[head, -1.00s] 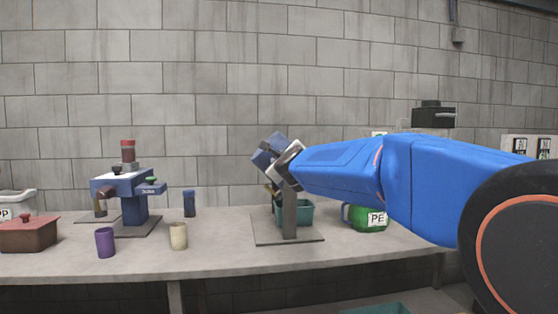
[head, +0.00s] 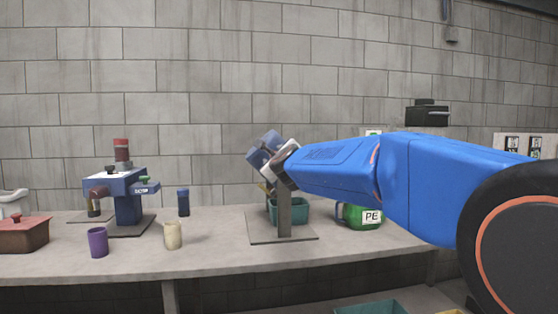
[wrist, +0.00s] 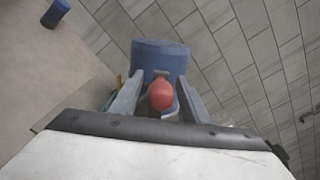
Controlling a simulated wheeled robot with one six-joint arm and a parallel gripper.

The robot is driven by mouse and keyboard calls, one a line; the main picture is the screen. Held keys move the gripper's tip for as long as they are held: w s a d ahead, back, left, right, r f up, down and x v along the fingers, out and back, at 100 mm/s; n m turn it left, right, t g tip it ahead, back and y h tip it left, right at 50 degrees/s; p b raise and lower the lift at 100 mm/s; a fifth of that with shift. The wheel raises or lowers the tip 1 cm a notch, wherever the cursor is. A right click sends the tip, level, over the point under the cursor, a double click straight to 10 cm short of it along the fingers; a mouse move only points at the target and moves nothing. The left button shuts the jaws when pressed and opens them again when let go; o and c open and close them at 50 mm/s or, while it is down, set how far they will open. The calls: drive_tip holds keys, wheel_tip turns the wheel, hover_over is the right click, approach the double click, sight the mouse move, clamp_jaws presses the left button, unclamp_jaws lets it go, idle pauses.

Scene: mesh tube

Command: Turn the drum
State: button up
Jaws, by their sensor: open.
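The drum is a blue tilted cylinder (head: 268,141) at the top of a grey stand (head: 285,218) with a flat base plate on the bench. In the wrist view the drum (wrist: 160,57) lies straight ahead, just beyond my fingertips. A red round knob (wrist: 161,95) sits between my two fingers. My gripper (wrist: 160,82) is open, with a finger on each side of the knob; I cannot tell whether either touches it. In the head view my gripper (head: 270,170) overlaps the drum and hides part of it.
A teal bin (head: 300,211) stands behind the stand, with a green PE container (head: 358,217) to its right. To the left are a blue machine (head: 127,185), a purple cup (head: 97,242), a beige cup (head: 173,235) and a dark blue cup (head: 184,202).

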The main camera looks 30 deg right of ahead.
drive_tip(key=v, duration=1.6)
drive_tip(key=shift+s, duration=0.4)
drive_tip(key=shift+a, duration=0.1)
